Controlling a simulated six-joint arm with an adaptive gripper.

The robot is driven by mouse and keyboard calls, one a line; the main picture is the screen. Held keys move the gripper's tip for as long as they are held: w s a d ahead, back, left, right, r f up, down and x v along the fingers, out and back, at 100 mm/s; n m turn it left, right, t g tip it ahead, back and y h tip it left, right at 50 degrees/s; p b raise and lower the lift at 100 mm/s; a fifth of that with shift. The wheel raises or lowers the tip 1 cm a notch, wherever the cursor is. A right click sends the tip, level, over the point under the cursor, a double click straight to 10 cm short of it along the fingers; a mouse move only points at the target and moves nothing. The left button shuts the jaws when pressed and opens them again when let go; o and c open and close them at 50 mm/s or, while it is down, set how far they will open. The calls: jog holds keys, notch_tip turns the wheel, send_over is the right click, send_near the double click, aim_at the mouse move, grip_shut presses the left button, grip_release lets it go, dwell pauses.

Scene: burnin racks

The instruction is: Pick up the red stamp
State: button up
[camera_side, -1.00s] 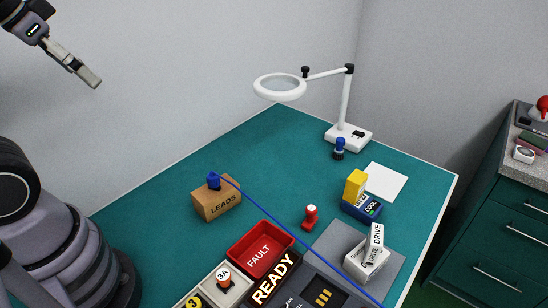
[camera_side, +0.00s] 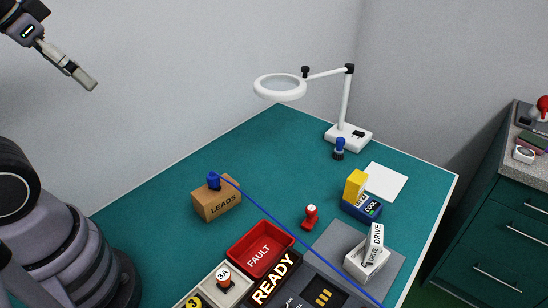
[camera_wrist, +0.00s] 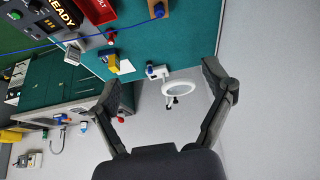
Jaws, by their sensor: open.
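The red stamp (camera_side: 310,217) stands on the green table, to the right of the red FAULT tray (camera_side: 240,255) and left of the grey mat. It also shows in the wrist view (camera_wrist: 110,36) as a small red shape near the top. My gripper (camera_side: 88,82) is high at the upper left of the side view, far from the stamp and well above the table. In the wrist view its two fingers (camera_wrist: 162,95) are spread apart with nothing between them.
A LEADS box (camera_side: 217,199) has a blue cable running from it across the table. A blue stamp (camera_side: 339,148) stands by the magnifier lamp (camera_side: 348,137). A yellow and blue COOL block (camera_side: 361,205), white paper (camera_side: 386,182) and a DRIVE switch (camera_side: 367,262) are right of the red stamp.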

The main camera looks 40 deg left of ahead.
jog(key=shift+c, duration=1.1)
